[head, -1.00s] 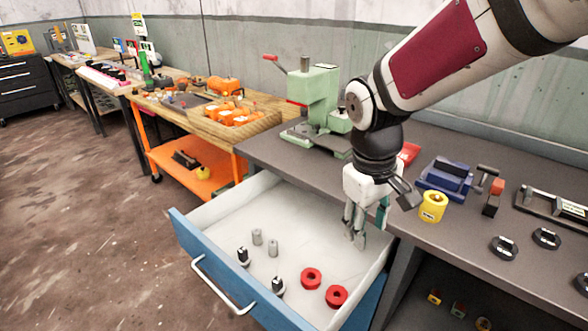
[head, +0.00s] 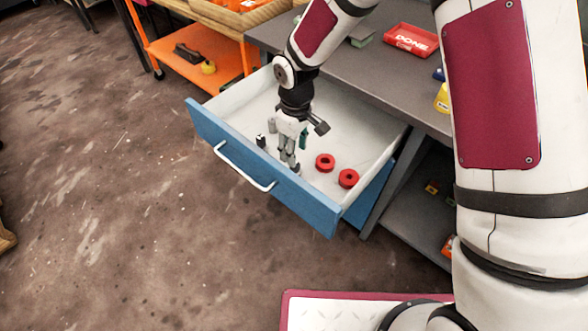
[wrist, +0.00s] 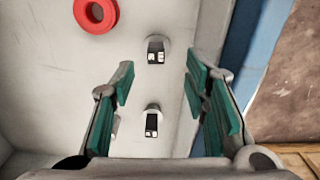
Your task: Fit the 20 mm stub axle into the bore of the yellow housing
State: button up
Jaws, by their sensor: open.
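My gripper (head: 288,166) is open and empty, pointing down inside the open drawer near its front. In the wrist view, two grey stubs with black labelled tops show: one (wrist: 156,50) lies just beyond and between the fingertips (wrist: 160,66), the other (wrist: 152,122) lower between the fingers. One dark-topped stub (head: 261,141) shows left of the gripper in the head view. A pale grey piece is mostly hidden behind the left finger. I cannot tell which stub is 20 mm. The yellow housing (head: 442,98) stands on the bench, partly hidden by my arm.
Two red rings (head: 325,162) lie right of the gripper in the drawer; one also shows in the wrist view (wrist: 96,14). The blue drawer front (head: 230,142) and its side walls enclose the gripper. A red tray marked DONE (head: 411,41) sits on the bench (head: 385,85).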

aim_at(295, 169)
jog(key=shift+w+f, duration=0.2)
jog(key=shift+f, duration=1.75)
jog(key=shift+w+f, duration=0.2)
jog(key=shift+f, duration=1.7)
grip_shut()
